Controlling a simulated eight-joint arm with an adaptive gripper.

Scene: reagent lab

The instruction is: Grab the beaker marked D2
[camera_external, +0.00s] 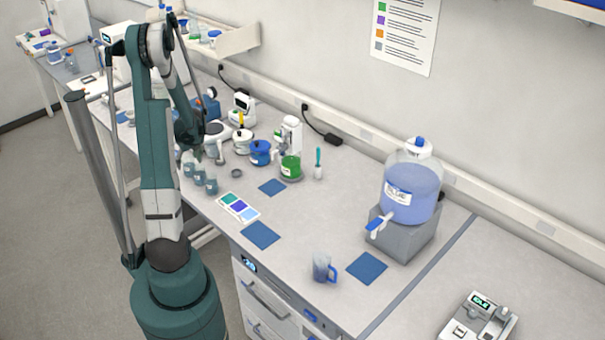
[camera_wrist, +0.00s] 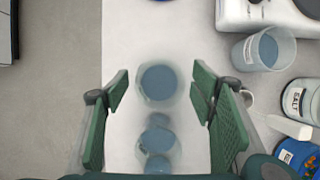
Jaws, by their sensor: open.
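Several small beakers with blue-grey contents stand in a row near the bench's front edge in the external view; one is the nearest beaker (camera_external: 211,186), with others behind it (camera_external: 188,168). In the wrist view, a beaker (camera_wrist: 158,82) lies between the fingertips of my gripper (camera_wrist: 162,88), seen from above, with a gap on both sides. Two more beakers show below it, a middle one (camera_wrist: 157,141) and a lower one (camera_wrist: 157,164). My gripper is open and empty; it also shows above the row in the external view (camera_external: 197,156). No D2 mark is readable on any beaker.
A larger labelled beaker (camera_wrist: 264,50) and a jar marked SALT (camera_wrist: 302,100) stand right of the gripper. Blue pot (camera_external: 260,153) and green pot (camera_external: 291,167) stand farther right on the bench. Floor lies left of the bench edge.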

